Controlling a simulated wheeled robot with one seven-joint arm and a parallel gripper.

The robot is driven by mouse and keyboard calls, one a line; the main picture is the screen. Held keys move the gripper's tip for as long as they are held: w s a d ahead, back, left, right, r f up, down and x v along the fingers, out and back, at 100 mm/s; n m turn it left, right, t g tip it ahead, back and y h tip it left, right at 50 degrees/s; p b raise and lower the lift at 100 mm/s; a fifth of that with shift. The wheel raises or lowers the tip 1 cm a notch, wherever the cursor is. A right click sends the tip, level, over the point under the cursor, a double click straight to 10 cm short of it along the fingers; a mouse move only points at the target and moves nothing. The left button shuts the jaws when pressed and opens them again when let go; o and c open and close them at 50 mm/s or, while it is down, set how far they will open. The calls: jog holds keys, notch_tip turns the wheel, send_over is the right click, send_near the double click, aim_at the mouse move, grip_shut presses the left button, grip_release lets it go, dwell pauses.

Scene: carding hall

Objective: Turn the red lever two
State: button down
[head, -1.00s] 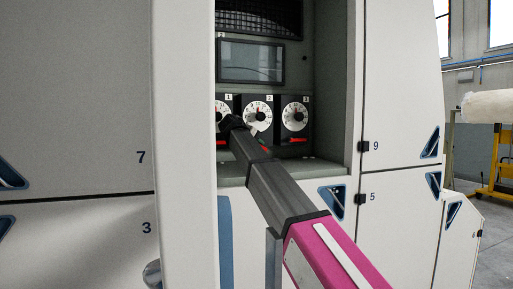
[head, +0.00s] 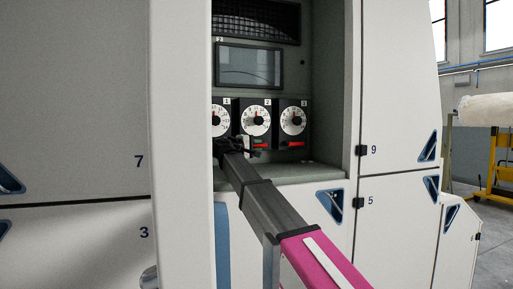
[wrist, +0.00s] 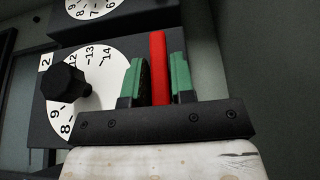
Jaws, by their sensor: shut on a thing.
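Red lever two (wrist: 158,60) stands between the green finger pads of my gripper (wrist: 158,80) in the wrist view. The gripper is shut on it. The white dial (wrist: 100,75) marked 2, with its black knob (wrist: 65,88), is just left of the fingers there. In the head view my gripper (head: 247,147) is in the recess, below dial two (head: 256,117).
Dial three (head: 292,120) with its own red lever (head: 295,144) is close on the right. Dial one (head: 220,117) is partly hidden by the white cabinet edge (head: 182,150) on the left. A dark screen (head: 248,66) is above. The recess has a grey ledge (head: 310,173) below.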

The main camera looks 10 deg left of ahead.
aim_at(256, 134)
dwell(0.3)
jog(key=c, duration=1.1)
grip_release()
jog(key=o, duration=0.5)
notch_tip(256, 134, up, 5)
jog(key=shift+w+a+f, duration=0.15)
jog(key=shift+f, duration=0.05)
jog(key=shift+o, duration=0.8)
jog(key=s+r, duration=0.1)
jog(key=s+a, duration=0.1)
jog(key=s+a+r, duration=0.1)
jog(key=s, duration=0.1)
jog(key=shift+a+r, duration=0.15)
jog(key=shift+r, duration=0.2)
jog(key=s+a+r, duration=0.1)
jog(key=s, duration=0.1)
jog(key=s+a+r, duration=0.1)
jog(key=s, duration=0.1)
jog(key=s+a+r, duration=0.1)
jog(key=s, duration=0.1)
jog(key=shift+r, duration=0.2)
jog(key=c, duration=0.6)
jog(key=shift+s+a+r, duration=0.1)
jog(key=shift+s+r, duration=0.1)
jog(key=shift+s, duration=0.1)
jog(key=shift+c, duration=0.2)
